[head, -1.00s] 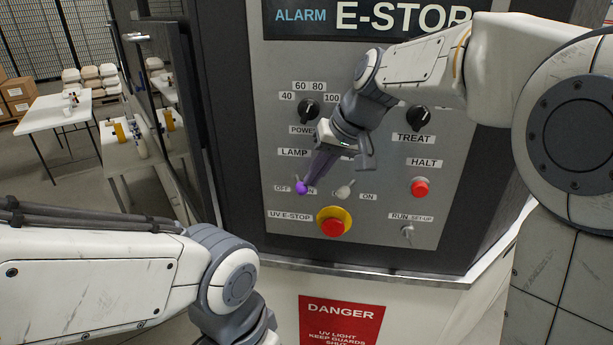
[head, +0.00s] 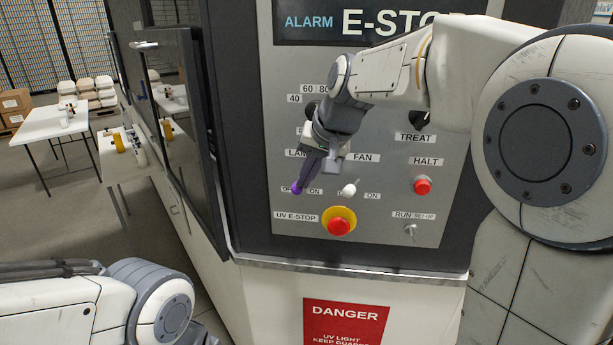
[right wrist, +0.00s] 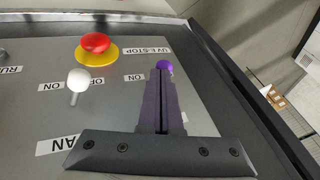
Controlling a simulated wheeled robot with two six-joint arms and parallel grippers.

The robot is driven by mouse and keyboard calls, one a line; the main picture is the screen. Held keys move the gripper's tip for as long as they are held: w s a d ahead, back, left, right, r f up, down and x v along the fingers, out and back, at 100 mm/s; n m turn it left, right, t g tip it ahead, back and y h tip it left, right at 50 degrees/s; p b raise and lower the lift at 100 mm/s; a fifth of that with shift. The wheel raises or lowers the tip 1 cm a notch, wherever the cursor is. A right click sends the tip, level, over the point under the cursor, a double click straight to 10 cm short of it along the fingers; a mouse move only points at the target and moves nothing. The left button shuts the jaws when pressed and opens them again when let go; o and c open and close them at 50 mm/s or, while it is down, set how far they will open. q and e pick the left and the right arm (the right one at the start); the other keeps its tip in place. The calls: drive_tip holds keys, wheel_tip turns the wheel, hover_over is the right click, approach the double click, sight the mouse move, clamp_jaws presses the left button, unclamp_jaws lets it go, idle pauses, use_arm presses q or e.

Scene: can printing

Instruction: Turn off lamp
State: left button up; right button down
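The lamp switch's ball knob (head: 297,189) is purple and sits at the left, by the OFF label, with the ON label (head: 314,192) clear to its right. My right gripper (head: 301,184) reaches down the panel to this knob. In the right wrist view its two dark purple fingers (right wrist: 161,76) lie together with only a thin seam, and the purple knob (right wrist: 165,66) shows just past their tips. They look to be at or touching the knob; exact contact cannot be told. The lamp switch's stem is hidden. My left gripper is outside the view.
The white-knobbed fan switch (head: 349,188) is close to the right of the gripper. The red UV E-stop button (head: 339,226) on its yellow ring is just below. The red HALT button (head: 422,186) is further right. An open dark door (head: 183,130) stands at left.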

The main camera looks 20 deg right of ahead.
drive_tip(key=shift+w+a, duration=0.1)
drive_tip(key=shift+a, duration=0.5)
drive_tip(key=shift+d, duration=0.1)
drive_tip(key=shift+w+d, duration=0.35)
drive_tip(key=shift+d, duration=0.25)
